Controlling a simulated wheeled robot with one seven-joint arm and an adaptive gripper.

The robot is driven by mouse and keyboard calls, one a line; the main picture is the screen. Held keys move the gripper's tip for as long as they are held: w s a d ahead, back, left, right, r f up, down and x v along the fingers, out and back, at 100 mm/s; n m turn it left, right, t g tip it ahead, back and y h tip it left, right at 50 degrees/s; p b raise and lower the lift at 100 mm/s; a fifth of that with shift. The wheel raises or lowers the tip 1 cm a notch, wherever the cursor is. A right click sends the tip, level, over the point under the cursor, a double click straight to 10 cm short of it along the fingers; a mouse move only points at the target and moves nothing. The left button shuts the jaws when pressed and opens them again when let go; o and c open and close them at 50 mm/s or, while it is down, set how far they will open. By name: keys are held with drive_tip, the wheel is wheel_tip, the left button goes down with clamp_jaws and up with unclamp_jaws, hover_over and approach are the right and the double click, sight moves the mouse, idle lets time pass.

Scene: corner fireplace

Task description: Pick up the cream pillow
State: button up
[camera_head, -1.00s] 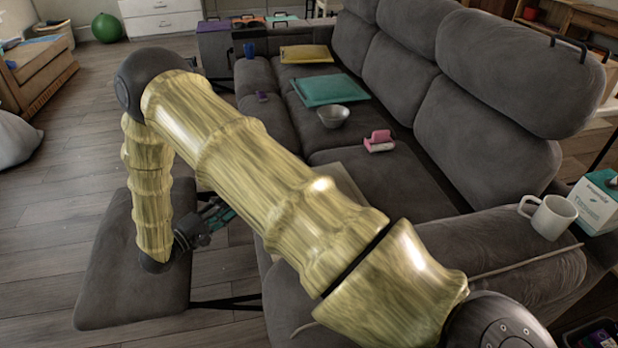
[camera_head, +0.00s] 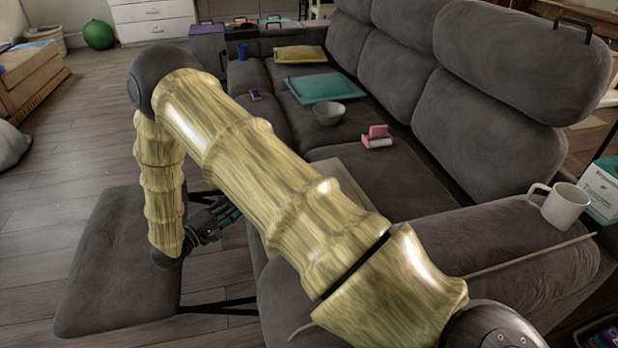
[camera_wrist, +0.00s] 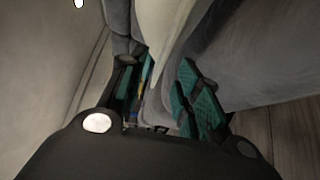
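The cream pillow (camera_head: 347,182) lies flat on the near part of the sofa seat. My arm hides most of it in the head view. My gripper (camera_head: 229,214) is left of it, by the sofa's front edge and low beside the raised footrest. In the wrist view a pale cream edge (camera_wrist: 166,28), which looks like the pillow, comes down from the top toward the gap between my fingers. My gripper is open there (camera_wrist: 160,97), with its teal pads apart. I cannot tell whether a pad touches the cream edge.
The grey sofa (camera_head: 385,180) holds a teal cushion (camera_head: 325,88), a yellow cushion (camera_head: 300,54), a grey bowl (camera_head: 329,113) and a pink item (camera_head: 377,138). A white mug (camera_head: 562,206) stands on the near armrest. The footrest (camera_head: 115,270) juts out left. Floor at left is open.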

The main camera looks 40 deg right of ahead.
drive_tip(key=d, duration=0.1)
drive_tip(key=d+b, duration=0.1)
drive_tip(key=d, duration=0.2)
drive_tip(key=shift+w+d+f+b, duration=0.2)
drive_tip(key=shift+f+b, duration=0.2)
drive_tip(key=shift+w+d+r, duration=0.1)
drive_tip(key=shift+d+r, duration=0.05)
drive_tip(key=shift+d, duration=0.3)
drive_tip(key=shift+c, duration=0.2)
clamp_jaws()
